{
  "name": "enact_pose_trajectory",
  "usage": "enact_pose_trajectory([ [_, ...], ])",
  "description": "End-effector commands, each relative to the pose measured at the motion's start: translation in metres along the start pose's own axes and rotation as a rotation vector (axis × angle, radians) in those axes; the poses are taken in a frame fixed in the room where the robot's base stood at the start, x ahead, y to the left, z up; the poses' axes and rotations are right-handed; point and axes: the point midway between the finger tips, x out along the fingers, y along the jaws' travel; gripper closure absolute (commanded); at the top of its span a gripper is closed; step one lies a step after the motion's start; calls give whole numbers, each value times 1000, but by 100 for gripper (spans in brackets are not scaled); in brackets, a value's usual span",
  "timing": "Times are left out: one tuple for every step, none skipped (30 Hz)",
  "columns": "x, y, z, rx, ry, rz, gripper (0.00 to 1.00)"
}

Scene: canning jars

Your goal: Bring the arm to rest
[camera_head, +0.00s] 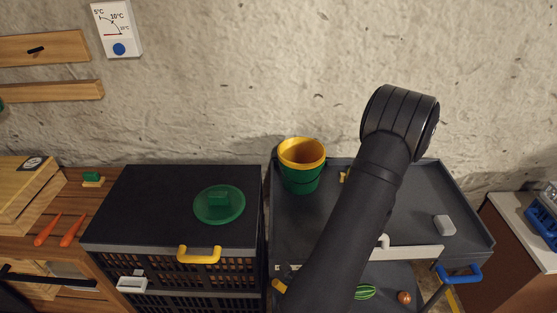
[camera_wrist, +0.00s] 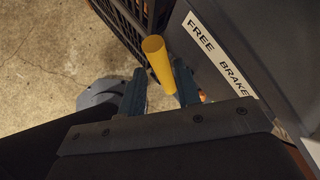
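My gripper (camera_wrist: 160,88) shows in the wrist view with its two dark fingers apart. A yellow bar-shaped handle (camera_wrist: 157,58) stands between and beyond the fingers, with a gap visible beside it, so the gripper looks open and not clamped on it. The handle is beside a white label strip (camera_wrist: 222,50) reading FREE and BRAKE on the grey cart. In the head view a yellow piece (camera_head: 279,286) shows at the cart's front left, beside my arm. My black arm (camera_head: 365,195) reaches across the cart, and my gripper is hidden there.
The grey cart (camera_head: 455,205) carries a yellow-rimmed green bucket (camera_head: 300,178) and a small white block (camera_head: 444,225). A black crate (camera_head: 150,205) with a green lid (camera_head: 219,205) stands to its left. In the wrist view, a crate wall (camera_wrist: 130,22) is close to the handle.

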Motion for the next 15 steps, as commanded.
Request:
enact_pose_trajectory([
  [3,0,0,0,0,1,70],
  [4,0,0,0,0,1,70],
  [5,0,0,0,0,1,70],
  [5,0,0,0,1,1,70],
  [6,0,0,0,1,0,70],
  [6,0,0,1,1,0,70],
  [6,0,0,1,1,0,70],
  [6,0,0,1,1,0,70],
  [6,0,0,1,1,0,70],
  [6,0,0,1,1,0,70],
  [6,0,0,1,1,0,70],
  [6,0,0,1,1,0,70],
  [6,0,0,1,1,0,70],
  [6,0,0,1,1,0,70],
  [6,0,0,1,1,0,70],
])
